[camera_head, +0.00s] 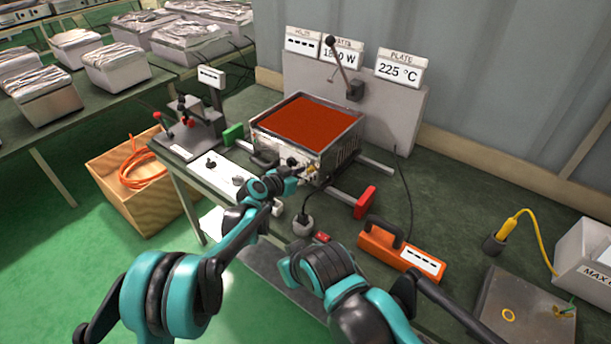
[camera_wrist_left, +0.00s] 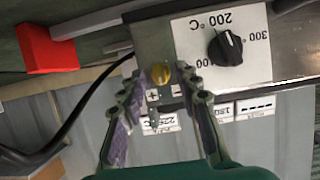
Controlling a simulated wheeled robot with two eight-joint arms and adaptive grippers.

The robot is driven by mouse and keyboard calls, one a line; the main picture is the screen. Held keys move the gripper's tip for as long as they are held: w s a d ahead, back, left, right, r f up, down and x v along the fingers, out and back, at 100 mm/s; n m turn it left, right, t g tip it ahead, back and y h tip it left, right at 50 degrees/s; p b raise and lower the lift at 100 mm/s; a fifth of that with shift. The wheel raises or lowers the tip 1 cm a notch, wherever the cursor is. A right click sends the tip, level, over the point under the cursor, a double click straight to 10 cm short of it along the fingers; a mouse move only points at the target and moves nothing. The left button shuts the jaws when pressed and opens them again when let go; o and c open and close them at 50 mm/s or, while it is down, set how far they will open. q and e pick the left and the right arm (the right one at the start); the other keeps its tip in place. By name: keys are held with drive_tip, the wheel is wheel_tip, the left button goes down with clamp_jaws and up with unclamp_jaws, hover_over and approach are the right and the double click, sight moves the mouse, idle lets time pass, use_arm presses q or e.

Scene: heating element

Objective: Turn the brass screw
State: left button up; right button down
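The brass screw (camera_wrist_left: 159,75) has a round yellow head on the front panel of the heating unit (camera_wrist_left: 265,45). In the wrist view it sits between the tips of my left gripper (camera_wrist_left: 157,70), with a gap to each finger. The fingers are apart and hold nothing. In the head view my left gripper (camera_head: 291,172) is at the unit's front, and the brass screw (camera_head: 312,169) shows as a small yellow spot beside it. The unit has a red-brown top plate (camera_head: 308,121). My right gripper does not show; only its arm is in the head view.
A black dial (camera_wrist_left: 225,47) is beside the screw. Red (camera_head: 365,202) and green (camera_head: 233,134) blocks flank the unit. A sign reads 225 °C (camera_head: 398,69).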

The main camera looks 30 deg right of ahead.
use_arm(q)
drive_tip(key=shift+d, duration=0.15)
drive_tip(key=c, duration=0.7)
clamp_jaws()
